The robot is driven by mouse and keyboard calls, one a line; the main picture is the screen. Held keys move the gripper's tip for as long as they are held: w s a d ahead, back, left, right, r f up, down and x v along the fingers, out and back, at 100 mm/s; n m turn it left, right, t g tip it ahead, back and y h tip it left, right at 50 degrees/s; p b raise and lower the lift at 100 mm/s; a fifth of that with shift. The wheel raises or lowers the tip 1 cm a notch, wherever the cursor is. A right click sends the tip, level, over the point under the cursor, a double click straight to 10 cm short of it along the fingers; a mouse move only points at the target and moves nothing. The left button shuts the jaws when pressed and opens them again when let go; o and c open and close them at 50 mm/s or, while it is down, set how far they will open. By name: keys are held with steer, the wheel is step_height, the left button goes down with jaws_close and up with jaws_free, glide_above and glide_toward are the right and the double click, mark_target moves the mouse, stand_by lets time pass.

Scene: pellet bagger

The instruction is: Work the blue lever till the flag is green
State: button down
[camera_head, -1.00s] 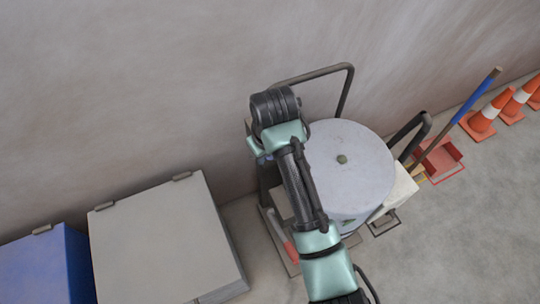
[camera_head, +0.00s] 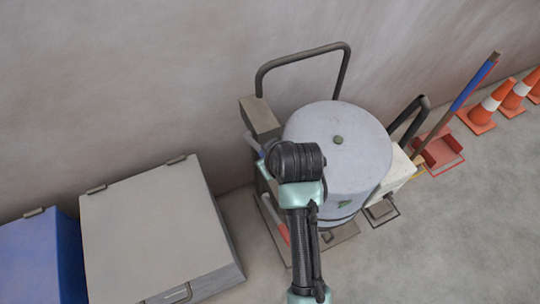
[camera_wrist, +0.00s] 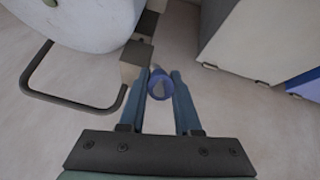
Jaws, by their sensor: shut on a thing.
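In the wrist view my gripper (camera_wrist: 161,82) is shut on the blue lever (camera_wrist: 160,87), whose round end shows between the two fingers. In the head view my wrist covers the fingers, and a pale bluish bar (camera_head: 252,143) shows at the left of the white drum (camera_head: 345,130). A small green mark (camera_head: 343,204) is on the drum's front side; I cannot tell whether it is the flag. No other flag is clear in either view.
A red-tipped bar (camera_head: 276,219) is low at the drum's left. A dark bent rail (camera_head: 300,59) rises behind the drum. A grey box (camera_head: 150,230) and a blue box (camera_head: 40,255) stand at left. A broom (camera_head: 475,83) and orange cones (camera_head: 492,103) are at right.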

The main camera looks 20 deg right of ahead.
steer(key=c, duration=0.6)
jaws_free()
steer(key=v, duration=1.3)
steer(key=shift+w, duration=0.1)
